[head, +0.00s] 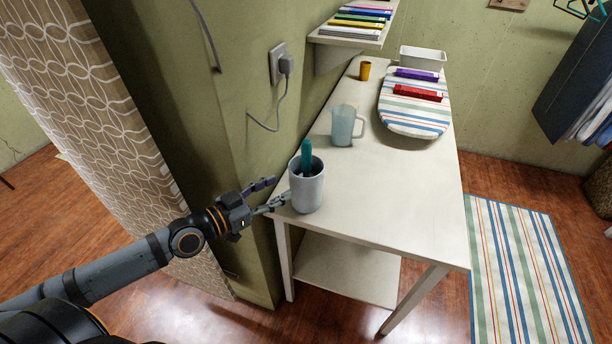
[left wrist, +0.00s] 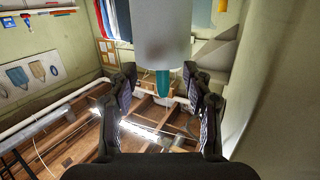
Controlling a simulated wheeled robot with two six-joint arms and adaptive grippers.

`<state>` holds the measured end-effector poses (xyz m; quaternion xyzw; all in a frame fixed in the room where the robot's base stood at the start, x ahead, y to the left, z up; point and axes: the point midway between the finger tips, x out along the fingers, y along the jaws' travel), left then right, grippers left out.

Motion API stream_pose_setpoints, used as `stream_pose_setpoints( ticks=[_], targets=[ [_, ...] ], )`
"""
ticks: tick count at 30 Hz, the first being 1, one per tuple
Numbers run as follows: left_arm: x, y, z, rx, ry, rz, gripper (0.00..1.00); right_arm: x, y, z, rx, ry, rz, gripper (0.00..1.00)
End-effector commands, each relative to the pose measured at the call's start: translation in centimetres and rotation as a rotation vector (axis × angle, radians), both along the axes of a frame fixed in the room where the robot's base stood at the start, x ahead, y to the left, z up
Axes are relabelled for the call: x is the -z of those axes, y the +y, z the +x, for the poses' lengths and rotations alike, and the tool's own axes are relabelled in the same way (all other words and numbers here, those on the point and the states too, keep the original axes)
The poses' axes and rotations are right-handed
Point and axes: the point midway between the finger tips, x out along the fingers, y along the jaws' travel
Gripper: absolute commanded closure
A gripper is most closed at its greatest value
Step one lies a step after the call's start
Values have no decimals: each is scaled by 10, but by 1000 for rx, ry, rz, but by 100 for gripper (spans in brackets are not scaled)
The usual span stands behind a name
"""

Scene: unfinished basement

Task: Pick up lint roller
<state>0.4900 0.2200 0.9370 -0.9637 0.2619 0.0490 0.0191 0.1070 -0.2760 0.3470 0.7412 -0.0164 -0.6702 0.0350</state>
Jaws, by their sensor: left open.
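A teal handle (head: 306,157) stands upright out of a grey-white cup (head: 308,190) at the near left corner of the white table. It may be the lint roller's handle; the rest of it is hidden inside the cup. My left gripper (head: 281,191) is open and empty just left of the cup, its fingers pointing toward it. In the left wrist view, which appears upside down, the cup (left wrist: 161,32) and the teal handle (left wrist: 163,84) show beyond and between the open fingers (left wrist: 160,85). My right gripper is not in view.
The white table (head: 396,195) also holds a translucent mug (head: 343,126), a small orange cup (head: 365,71), a striped ironing pad (head: 410,125) with red (head: 417,93) and purple boxes, and a white bin (head: 422,60). Its near right part is clear. A wall corner (head: 230,180) stands close behind my gripper.

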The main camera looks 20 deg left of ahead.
Motion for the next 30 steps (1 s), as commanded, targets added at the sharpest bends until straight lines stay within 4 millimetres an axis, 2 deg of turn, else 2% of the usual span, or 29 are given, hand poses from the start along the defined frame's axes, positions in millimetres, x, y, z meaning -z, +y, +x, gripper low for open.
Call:
stream_pose_setpoints(
  ticks=[3,6,11,17,30],
  targets=[
    [-28,2,5,-11,-59,-50,50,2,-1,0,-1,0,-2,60],
    [-37,4,7,-22,-78,-70,50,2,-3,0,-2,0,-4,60],
    [-39,5,9,-29,-81,-76,50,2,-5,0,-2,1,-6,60],
    [-40,2,21,-41,-84,-78,50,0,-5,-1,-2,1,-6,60],
    [-39,-20,52,-28,-82,-77,50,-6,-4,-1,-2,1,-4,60]
  ],
)
